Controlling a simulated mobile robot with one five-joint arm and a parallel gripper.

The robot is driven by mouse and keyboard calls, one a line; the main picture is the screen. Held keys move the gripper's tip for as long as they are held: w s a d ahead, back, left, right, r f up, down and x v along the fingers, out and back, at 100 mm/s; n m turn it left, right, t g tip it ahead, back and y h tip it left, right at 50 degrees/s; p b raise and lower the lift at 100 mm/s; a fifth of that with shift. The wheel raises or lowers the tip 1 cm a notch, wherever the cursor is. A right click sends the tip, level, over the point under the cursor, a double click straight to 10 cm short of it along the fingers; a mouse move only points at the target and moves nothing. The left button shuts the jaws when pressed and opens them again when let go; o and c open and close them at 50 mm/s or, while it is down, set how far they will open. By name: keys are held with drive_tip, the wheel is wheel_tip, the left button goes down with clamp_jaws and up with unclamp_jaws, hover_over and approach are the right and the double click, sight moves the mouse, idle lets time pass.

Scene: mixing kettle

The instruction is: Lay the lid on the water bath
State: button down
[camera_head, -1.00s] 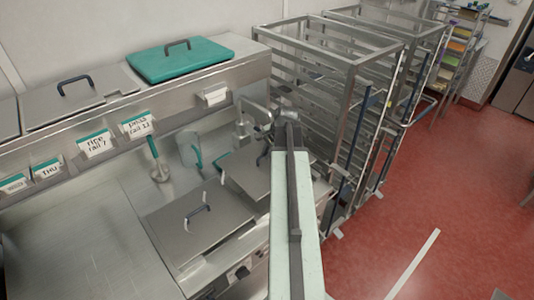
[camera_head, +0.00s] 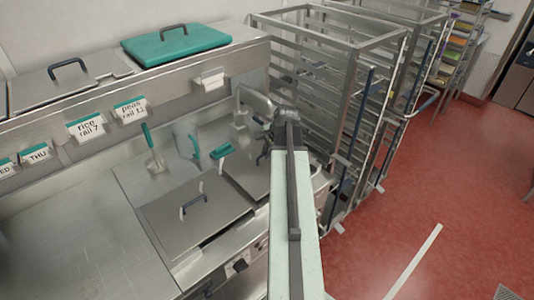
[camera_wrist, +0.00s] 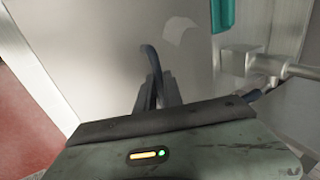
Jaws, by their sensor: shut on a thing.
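My gripper (camera_wrist: 158,92) is shut on the dark blue handle (camera_wrist: 151,62) of a flat grey metal lid (camera_wrist: 100,45). In the head view this lid (camera_head: 246,166) is over the right-hand part of the counter, partly hidden by my arm. I cannot tell whether it touches what is under it. The water bath's opening is not clearly visible there. Another grey lid (camera_head: 190,212) with a dark handle lies flat on the counter unit just left of the held lid.
A tap (camera_head: 252,100) stands behind the held lid, close to my gripper. A teal-handled tool (camera_head: 221,151) is at the lid's far left edge, and another (camera_head: 152,148) stands further left. A teal lid (camera_head: 175,45) lies on the back shelf. Metal racks (camera_head: 330,90) stand at right.

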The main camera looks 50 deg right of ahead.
drive_tip(key=shift+f, duration=0.2)
drive_tip(key=shift+f+b, duration=1.05)
drive_tip(key=shift+b, duration=0.2)
drive_tip(key=shift+f, duration=0.2)
drive_tip(key=c, duration=1.4)
unclamp_jaws()
drive_tip(key=o, duration=0.5)
drive_tip(key=shift+r, duration=0.1)
